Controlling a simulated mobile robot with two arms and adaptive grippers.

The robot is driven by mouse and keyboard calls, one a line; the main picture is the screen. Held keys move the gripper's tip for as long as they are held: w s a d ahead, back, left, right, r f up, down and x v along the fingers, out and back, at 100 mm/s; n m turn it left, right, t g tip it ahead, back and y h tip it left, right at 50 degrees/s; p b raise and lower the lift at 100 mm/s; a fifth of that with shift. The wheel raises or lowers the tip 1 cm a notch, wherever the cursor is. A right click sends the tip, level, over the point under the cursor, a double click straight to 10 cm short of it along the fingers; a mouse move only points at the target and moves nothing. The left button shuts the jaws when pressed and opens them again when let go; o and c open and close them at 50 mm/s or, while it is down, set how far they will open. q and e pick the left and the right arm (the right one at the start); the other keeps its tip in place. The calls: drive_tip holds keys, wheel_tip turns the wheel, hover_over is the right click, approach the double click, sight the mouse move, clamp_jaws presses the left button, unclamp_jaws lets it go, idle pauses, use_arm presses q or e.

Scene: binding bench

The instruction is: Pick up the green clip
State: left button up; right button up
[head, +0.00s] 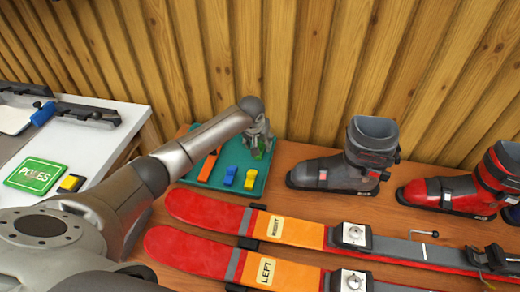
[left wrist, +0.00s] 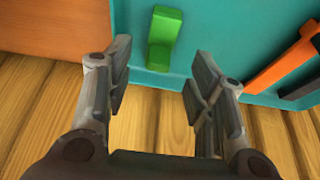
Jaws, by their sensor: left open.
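The green clip (left wrist: 165,38) lies on the teal tray (left wrist: 210,22), near one edge of it. In the left wrist view it is ahead of my left gripper (left wrist: 160,62), roughly in line with the gap between the fingers. The fingers are spread and nothing is between them. In the head view my left gripper (head: 258,140) is over the right back part of the tray (head: 215,205). A bit of the green clip (head: 257,153) shows there, partly hidden by the fingers. My right gripper is not in view.
A blue clip (head: 230,176), a yellow clip (head: 250,179) and an orange tool (head: 208,165) lie in the tray. The wooden wall (head: 310,70) is close behind. Red skis (head: 205,209) lie in front, and a grey boot (head: 340,172) stands to the right.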

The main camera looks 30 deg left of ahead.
sight(260, 144)
use_arm(q)
drive_tip(key=shift+x, duration=1.65)
drive_tip(key=shift+w, duration=0.1)
drive_tip(key=c, duration=1.1)
